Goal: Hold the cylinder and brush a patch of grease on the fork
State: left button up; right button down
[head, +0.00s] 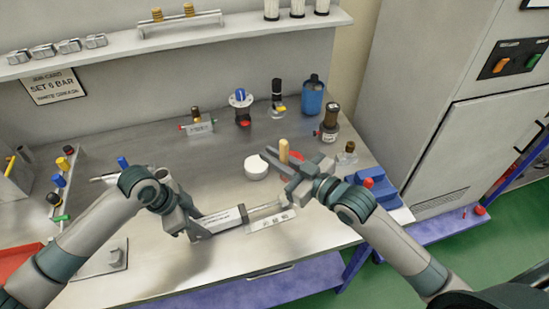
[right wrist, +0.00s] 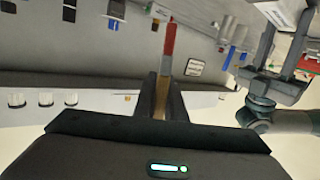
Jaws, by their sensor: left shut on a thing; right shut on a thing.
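The grey cylinder (head: 218,220) lies nearly level above the front of the bench, its thin rod (head: 262,208) pointing right. The fork at the rod's end (head: 283,203) is small and its grease cannot be made out. My left gripper (head: 190,226) is shut on the cylinder's left end. A white round pot (head: 256,168) stands just left of the right gripper.
A pale plate with small parts (head: 272,220) lies under the rod. A blue block (head: 377,187) stands right of my right gripper. A blue canister (head: 312,95) and a dark-topped bottle (head: 330,122) stand at the back. The bench's middle left is mostly clear.

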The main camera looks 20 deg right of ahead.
jog(key=shift+w+d+f+m+g, duration=0.25)
jog(key=shift+w+f+m+g, duration=0.15)
jog(key=shift+f+m, duration=0.3)
jog(key=shift+f, duration=0.15)
jog(key=shift+f, duration=2.65)
jog(key=shift+f, duration=0.7)
dwell(0.5)
jog(key=shift+s, duration=0.5)
jog(key=shift+w+f, duration=0.2)
jog(key=shift+w, duration=0.3)
dwell(0.8)
jog(key=shift+w, duration=0.15)
jog(key=shift+w, duration=0.3)
